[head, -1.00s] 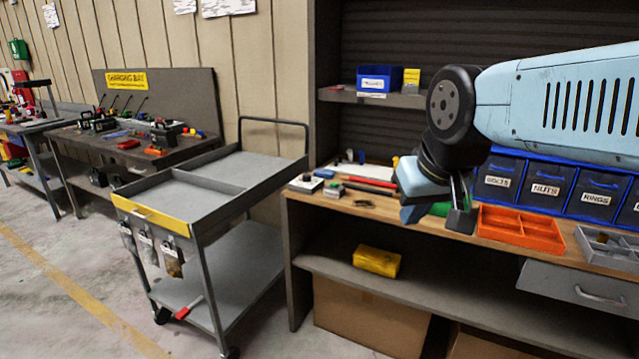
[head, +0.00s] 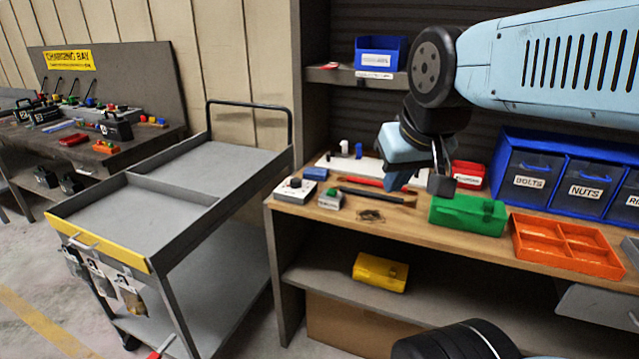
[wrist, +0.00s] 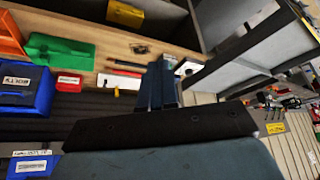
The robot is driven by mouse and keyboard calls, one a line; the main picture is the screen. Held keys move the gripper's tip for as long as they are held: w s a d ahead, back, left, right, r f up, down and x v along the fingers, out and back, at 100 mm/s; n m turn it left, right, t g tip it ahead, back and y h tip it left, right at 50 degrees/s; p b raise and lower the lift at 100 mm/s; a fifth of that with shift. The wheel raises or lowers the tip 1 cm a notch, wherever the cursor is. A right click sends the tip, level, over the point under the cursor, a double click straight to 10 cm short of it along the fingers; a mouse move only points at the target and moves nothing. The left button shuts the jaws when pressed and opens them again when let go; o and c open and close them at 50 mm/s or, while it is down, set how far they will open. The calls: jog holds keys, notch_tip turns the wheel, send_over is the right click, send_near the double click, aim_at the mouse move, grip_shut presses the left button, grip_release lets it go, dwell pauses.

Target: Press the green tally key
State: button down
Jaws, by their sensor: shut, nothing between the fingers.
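A small grey box with a green key (head: 331,196) on top sits on the wooden bench near its left end in the head view. A white box with a dark round knob (head: 295,190) stands just left of it. My gripper (head: 397,182) is shut and empty, pointing down over the bench, to the right of the green key and apart from it. In the wrist view its dark blue fingers (wrist: 161,84) are together in front of the bench. I cannot make out the green key in the wrist view.
A green case (head: 467,214), an orange tray (head: 566,247) and blue bins (head: 528,166) stand to the right. Dark and red bars (head: 375,196) lie between the key and my gripper. A grey trolley (head: 240,158) stands left of the bench.

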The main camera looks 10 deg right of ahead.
jog(key=shift+w, duration=0.15)
jog(key=m+t+y, duration=0.2)
jog(key=m+y, duration=0.3)
jog(key=m, duration=1.5)
send_over(334, 192)
notch_tip(334, 192, down, 11)
jog(key=shift+f, duration=0.15)
jog(key=shift+f, duration=4.4)
jog(key=shift+f, duration=0.15)
jog(key=shift+f, duration=0.2)
